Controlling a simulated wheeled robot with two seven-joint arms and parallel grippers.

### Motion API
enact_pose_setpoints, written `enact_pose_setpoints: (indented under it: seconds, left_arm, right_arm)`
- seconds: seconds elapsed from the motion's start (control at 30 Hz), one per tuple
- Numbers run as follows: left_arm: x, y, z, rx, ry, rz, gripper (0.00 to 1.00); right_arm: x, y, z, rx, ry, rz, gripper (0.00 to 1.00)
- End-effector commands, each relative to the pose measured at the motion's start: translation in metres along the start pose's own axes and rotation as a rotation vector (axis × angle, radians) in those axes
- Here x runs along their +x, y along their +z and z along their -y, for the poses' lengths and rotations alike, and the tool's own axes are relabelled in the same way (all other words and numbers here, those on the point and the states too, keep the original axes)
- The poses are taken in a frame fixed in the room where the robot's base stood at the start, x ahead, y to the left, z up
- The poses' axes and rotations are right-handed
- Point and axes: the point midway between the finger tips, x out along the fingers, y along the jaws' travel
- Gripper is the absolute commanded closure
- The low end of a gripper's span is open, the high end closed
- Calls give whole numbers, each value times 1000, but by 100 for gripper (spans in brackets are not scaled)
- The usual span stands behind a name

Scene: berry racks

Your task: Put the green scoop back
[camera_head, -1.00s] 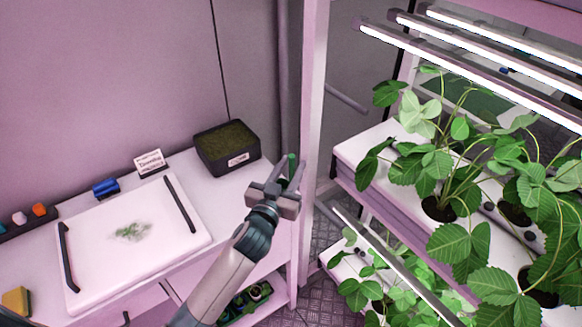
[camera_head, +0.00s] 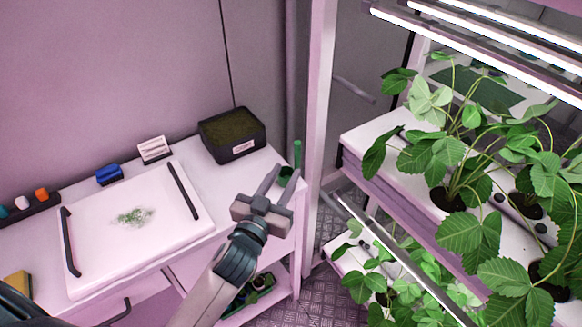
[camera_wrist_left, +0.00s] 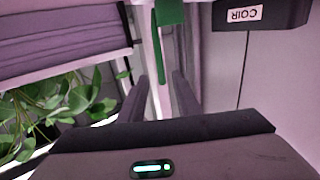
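The green scoop (camera_head: 297,153) is at the right back corner of the white bench, beside the rack post. Its narrow handle points up and its darker bowl is lower, partly behind my left gripper's fingers. In the left wrist view the scoop (camera_wrist_left: 168,12) shows at the top, ahead of the fingers. My left gripper (camera_head: 284,178) is open and empty, just in front of the scoop. Its two fingers stand apart in the left wrist view (camera_wrist_left: 160,88), with a gap between them. Whether a holder supports the scoop is hidden. My right gripper is not in view.
The black coir box (camera_head: 233,152) stands on the bench left of the scoop. A white tray (camera_head: 110,262) with dark handles and green bits lies further left. The rack post (camera_head: 318,90) and plant shelf (camera_head: 352,150) stand close on the right.

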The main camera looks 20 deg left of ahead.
Motion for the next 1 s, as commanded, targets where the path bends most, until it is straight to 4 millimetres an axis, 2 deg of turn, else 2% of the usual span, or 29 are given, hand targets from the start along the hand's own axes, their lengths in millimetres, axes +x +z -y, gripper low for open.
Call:
enact_pose_setpoints:
  seconds: [0.1, 0.3, 0.87, 1.0]
  left_arm:
    - [-18, 2, 0, -1, 0, 1, 70]
    - [-33, 0, 0, 0, -1, 0, 70]
    - [-34, 0, 0, 0, -1, 1, 70]
    - [-37, 6, 3, 0, -10, 25, 70]
  right_arm:
    - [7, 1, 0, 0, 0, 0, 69]
    - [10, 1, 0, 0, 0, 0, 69]
    - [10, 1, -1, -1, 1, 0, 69]
    - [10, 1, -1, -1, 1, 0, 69]
